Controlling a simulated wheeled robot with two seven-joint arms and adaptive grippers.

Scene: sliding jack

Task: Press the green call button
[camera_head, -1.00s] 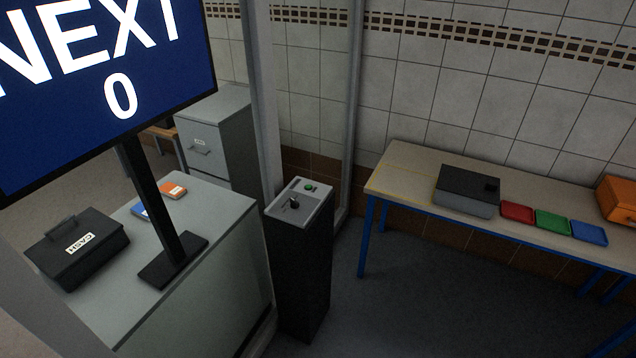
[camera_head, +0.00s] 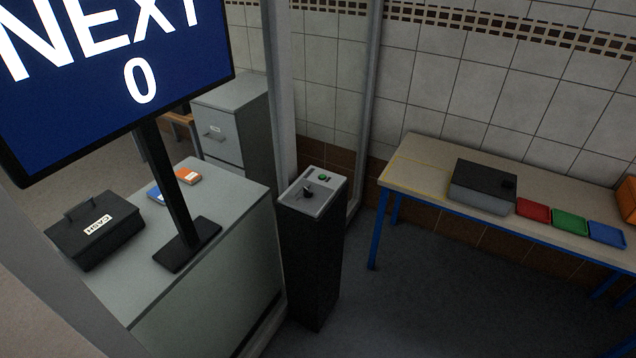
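The green call button (camera_head: 322,178) sits on the slanted grey top panel of a dark pedestal (camera_head: 311,262) in the middle of the view. A small red spot is beside it. A dark knob or lever (camera_head: 307,190) stands on the same panel, nearer to me than the button. Neither of my grippers shows in the head view.
A grey counter (camera_head: 235,210) left of the pedestal bears a black cash box (camera_head: 72,245) and a screen (camera_head: 110,75) reading "NEXT 0". At right, a blue-legged table (camera_head: 415,175) holds a grey-black box (camera_head: 470,195) and coloured trays (camera_head: 569,222). Floor (camera_head: 430,290) before it is clear.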

